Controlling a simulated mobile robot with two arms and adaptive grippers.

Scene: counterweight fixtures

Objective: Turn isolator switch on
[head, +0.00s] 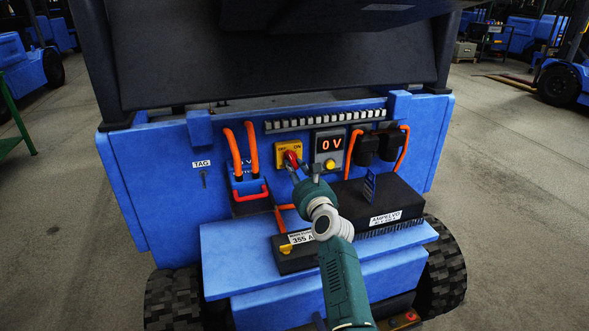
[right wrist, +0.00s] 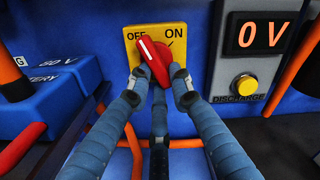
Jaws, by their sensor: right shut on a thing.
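The isolator switch is a red rotary knob (head: 291,158) on a yellow plate (head: 281,149) marked OFF and ON, on the blue front panel. In the right wrist view the knob (right wrist: 152,60) has a white line that slants up and left, towards OFF. My right gripper (head: 299,172) reaches up to the panel from below. In the right wrist view its fingertips (right wrist: 158,78) are shut on the knob's lower part, one on each side. The ON mark stays visible on the plate. My left gripper is not in view.
A display reading 0 V (head: 331,143) with a yellow discharge button (right wrist: 244,85) sits right of the switch. A blue battery connector (head: 248,187) with orange cables (head: 252,147) is at left. A black box (head: 385,200) lies on the blue step below.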

